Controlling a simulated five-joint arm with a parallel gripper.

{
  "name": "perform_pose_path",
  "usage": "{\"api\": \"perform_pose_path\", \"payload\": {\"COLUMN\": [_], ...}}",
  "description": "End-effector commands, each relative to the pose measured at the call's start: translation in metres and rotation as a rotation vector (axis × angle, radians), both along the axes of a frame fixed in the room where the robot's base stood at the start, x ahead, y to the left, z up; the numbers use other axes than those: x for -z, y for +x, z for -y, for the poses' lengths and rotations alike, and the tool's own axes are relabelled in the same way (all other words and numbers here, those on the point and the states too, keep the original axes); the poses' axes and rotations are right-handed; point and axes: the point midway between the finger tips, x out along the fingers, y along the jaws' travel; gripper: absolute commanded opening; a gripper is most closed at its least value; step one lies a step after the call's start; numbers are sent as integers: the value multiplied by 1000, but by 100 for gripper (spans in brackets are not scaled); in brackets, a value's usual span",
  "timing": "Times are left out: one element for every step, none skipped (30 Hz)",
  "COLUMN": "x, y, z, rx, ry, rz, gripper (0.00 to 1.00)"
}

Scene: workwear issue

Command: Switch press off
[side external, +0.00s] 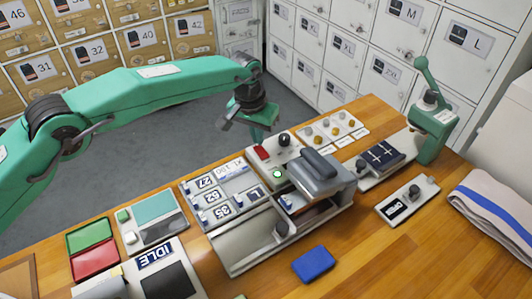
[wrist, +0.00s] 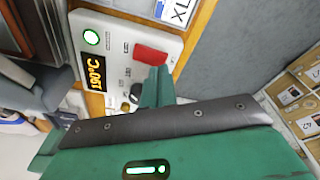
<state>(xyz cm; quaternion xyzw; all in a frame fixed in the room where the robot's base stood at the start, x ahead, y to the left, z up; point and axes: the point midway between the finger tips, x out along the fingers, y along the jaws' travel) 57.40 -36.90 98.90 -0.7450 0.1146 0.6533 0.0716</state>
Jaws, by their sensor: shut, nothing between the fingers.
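The heat press (side external: 322,178) stands on the wooden bench with its grey top plate and handle. Its control panel carries a red rocker switch (side external: 262,153), a green-lit button (side external: 278,174) and a black knob (side external: 284,140). The wrist view shows the red switch (wrist: 151,53), the lit green ring (wrist: 91,38) and an orange display reading 190°C (wrist: 96,83). My gripper (side external: 263,136) is shut and empty, just behind the panel at its far side. In the wrist view its green fingertips (wrist: 156,80) lie close below the red switch; I cannot tell whether they touch. The knob is partly hidden there.
Left of the press are a tray of number tags (side external: 222,196) and a device reading IDLE (side external: 165,270). A blue cloth pad (side external: 314,264) lies in front. A green hand press (side external: 433,120) stands at right. Lockers line the back.

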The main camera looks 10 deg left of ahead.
Motion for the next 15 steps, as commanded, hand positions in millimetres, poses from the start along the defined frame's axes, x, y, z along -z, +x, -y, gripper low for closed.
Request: {"api": "perform_pose_path", "payload": {"x": [1, 1, 2, 2, 2, 3, 3, 3, 4, 4, 4, 5, 5, 5, 6], "y": [0, 0, 0, 0, 0, 0, 0, 0, 0, 0, 0, 0, 0, 0, 0], "z": [0, 0, 0, 0, 0, 0, 0, 0, 0, 0, 0, 0, 0, 0, 0], "rx": [0, 0, 0, 0, 0, 0, 0, 0, 0, 0, 0, 0, 0, 0, 0], "ry": [0, 0, 0, 0, 0, 0, 0, 0, 0, 0, 0, 0, 0, 0, 0], "rz": [0, 0, 0, 0, 0, 0, 0, 0, 0, 0, 0, 0, 0, 0, 0], "gripper": [0, 0, 0, 0, 0, 0, 0, 0, 0, 0, 0, 0, 0, 0, 0]}}
